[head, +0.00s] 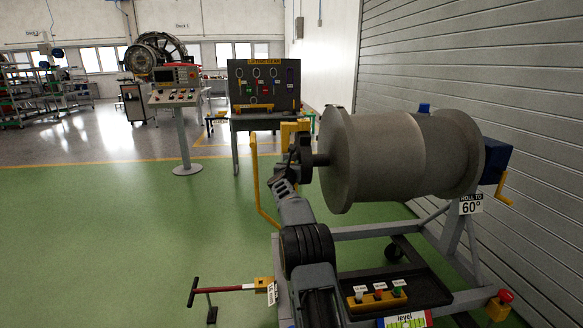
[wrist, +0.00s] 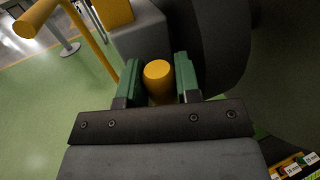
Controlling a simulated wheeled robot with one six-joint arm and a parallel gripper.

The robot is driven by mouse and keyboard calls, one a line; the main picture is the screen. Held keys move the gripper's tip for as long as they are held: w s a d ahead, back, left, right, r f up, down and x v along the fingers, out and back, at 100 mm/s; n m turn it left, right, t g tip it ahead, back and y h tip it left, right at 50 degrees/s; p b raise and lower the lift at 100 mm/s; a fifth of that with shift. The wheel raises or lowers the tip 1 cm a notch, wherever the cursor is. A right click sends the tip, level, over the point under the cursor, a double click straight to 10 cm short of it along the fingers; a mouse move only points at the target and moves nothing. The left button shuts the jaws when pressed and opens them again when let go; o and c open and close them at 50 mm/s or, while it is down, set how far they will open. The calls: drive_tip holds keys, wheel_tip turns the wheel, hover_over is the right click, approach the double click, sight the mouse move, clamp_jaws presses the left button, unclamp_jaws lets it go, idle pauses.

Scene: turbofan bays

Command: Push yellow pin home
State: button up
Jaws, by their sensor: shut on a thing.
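The yellow pin (wrist: 158,72) shows its round end between the green finger pads in the wrist view. My gripper (wrist: 158,80) is shut on it. The pin's far end is hidden, so I cannot tell how deep it sits. A grey block (wrist: 137,36) is just beyond the pin. In the head view my gripper (head: 284,176) is left of the large grey drum (head: 385,155), near its shaft end. The pin cannot be made out there.
A yellow bent bar (head: 256,190) stands left of my gripper; it also shows in the wrist view (wrist: 88,45). The drum rests on a grey wheeled stand (head: 365,231) with a black tray (head: 425,290) below. A red-handled tool (head: 225,289) sticks out left. Green floor is open at left.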

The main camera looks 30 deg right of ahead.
drive_tip(key=o, duration=1)
drive_tip(key=shift+a, duration=0.1)
drive_tip(key=shift+o, duration=0.2)
drive_tip(key=shift+f, duration=0.1)
drive_tip(key=shift+s+a+f+b, duration=0.1)
drive_tip(key=shift+s+f+b, duration=0.05)
drive_tip(key=shift+s+b, duration=0.25)
drive_tip(key=b+v, duration=0.3)
drive_tip(key=v, duration=1)
drive_tip(key=shift+a+r, duration=0.25)
drive_tip(key=shift+w, duration=0.15)
